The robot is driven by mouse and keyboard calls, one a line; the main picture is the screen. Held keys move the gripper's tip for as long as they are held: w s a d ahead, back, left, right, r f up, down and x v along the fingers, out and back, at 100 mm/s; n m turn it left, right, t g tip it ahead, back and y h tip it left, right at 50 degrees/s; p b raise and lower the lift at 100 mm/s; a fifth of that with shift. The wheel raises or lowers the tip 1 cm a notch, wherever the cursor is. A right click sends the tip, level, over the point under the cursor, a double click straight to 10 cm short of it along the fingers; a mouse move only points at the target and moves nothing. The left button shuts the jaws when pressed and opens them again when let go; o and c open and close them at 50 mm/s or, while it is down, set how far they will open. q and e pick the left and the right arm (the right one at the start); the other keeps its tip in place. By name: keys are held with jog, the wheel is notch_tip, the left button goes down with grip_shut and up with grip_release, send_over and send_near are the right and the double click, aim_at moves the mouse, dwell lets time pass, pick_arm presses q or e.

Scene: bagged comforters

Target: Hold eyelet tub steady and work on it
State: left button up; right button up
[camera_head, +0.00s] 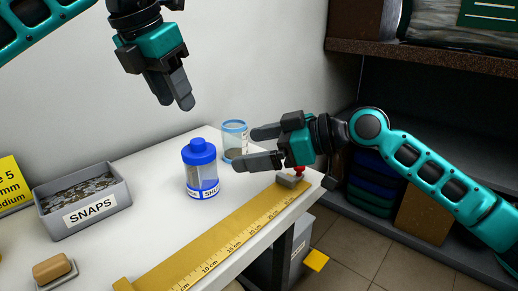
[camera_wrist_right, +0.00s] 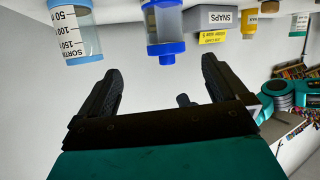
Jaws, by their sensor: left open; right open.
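A clear tub with a blue screw lid (camera_head: 201,170) stands upright on the white table; its label is only partly legible, so I cannot confirm it is the eyelet tub. It also shows upside down in the right wrist view (camera_wrist_right: 165,28), beyond the gap between the fingers. My right gripper (camera_head: 244,148) is open and empty, to the right of the tub and pointing left at it, apart from it. It shows in its wrist view too (camera_wrist_right: 160,66). My left gripper (camera_head: 181,98) is open and empty, high above and behind the tub.
A clear blue-rimmed measuring cup (camera_head: 235,128) stands behind the tub, near my right fingers. A grey SNAPS bin (camera_head: 84,204) is at left, with a soap-like block (camera_head: 52,268) in front. A yellow ruler (camera_head: 215,243) lies along the front edge. Dark shelving (camera_head: 420,60) stands right.

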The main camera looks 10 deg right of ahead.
aim_at(202, 164)
jog(key=shift+g, duration=0.4)
jog(key=x, duration=1.2)
jog(key=shift+a+f, duration=0.15)
jog(key=shift+f, duration=0.35)
jog(key=c, duration=1)
jog(key=shift+c, duration=0.2)
pick_arm(q)
jog(key=shift+f, duration=0.1)
